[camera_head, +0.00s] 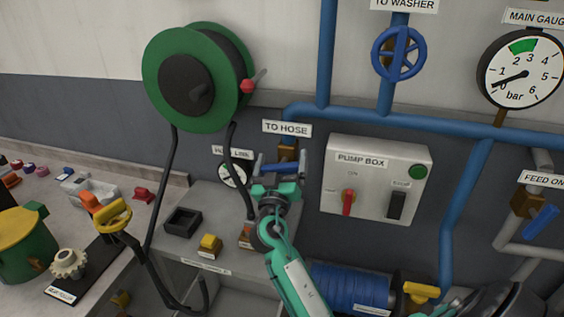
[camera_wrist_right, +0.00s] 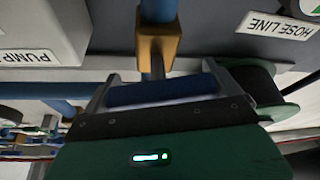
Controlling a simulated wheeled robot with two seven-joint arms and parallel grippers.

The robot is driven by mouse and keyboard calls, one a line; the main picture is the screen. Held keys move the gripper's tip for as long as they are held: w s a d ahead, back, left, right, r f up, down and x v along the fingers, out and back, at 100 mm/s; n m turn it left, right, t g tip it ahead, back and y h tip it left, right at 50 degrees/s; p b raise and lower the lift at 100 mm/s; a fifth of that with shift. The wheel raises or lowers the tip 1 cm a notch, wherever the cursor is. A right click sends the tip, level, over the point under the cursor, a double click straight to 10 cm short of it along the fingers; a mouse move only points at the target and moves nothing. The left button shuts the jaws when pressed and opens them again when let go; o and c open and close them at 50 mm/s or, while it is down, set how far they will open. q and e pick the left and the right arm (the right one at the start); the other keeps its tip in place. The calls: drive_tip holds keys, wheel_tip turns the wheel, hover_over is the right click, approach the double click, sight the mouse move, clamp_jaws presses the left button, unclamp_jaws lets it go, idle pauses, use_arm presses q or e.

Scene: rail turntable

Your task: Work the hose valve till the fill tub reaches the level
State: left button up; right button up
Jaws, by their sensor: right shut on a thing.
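The hose valve has a brass body (camera_head: 288,152) under the TO HOSE label, on the blue pipe. Its blue lever (camera_head: 277,168) lies roughly level across the pipe. My right gripper (camera_head: 276,187) is at the lever from below. In the right wrist view the lever (camera_wrist_right: 160,92) runs between the two fingers, which are shut on it, and the brass body (camera_wrist_right: 158,45) stands just beyond. My left gripper is not in view. I cannot pick out the fill tub or its level mark in these views.
The hose reel (camera_head: 196,80) hangs on the wall, its black hose looping down to a yellow-handled piece (camera_head: 115,215). A small round gauge (camera_head: 233,175) sits left of the valve, the pump box (camera_head: 376,180) right. The main gauge (camera_head: 521,70) needle points low, near 0 to 1.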

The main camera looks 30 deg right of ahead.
drive_tip(key=n+y+p, duration=0.1)
drive_tip(key=n, duration=0.1)
drive_tip(key=shift+r+n+t, duration=0.1)
drive_tip(key=shift+n+t, duration=0.2)
drive_tip(key=shift+w+a+f+n+y+p, duration=0.15)
drive_tip(key=shift+n+y+p, duration=0.8)
drive_tip(key=shift+n+p, duration=1.3)
drive_tip(key=shift+f+n+y+p, duration=0.15)
drive_tip(key=shift+n+y+p, duration=0.75)
drive_tip(key=shift+n+p, duration=1.3)
drive_tip(key=shift+w+a+f+n+y+p, duration=0.15)
drive_tip(key=shift+n+y+p, duration=0.8)
drive_tip(key=shift+n+p, duration=1.3)
drive_tip(key=shift+s+d, duration=0.1)
drive_tip(key=shift+f, duration=0.1)
drive_tip(key=o, duration=0.6)
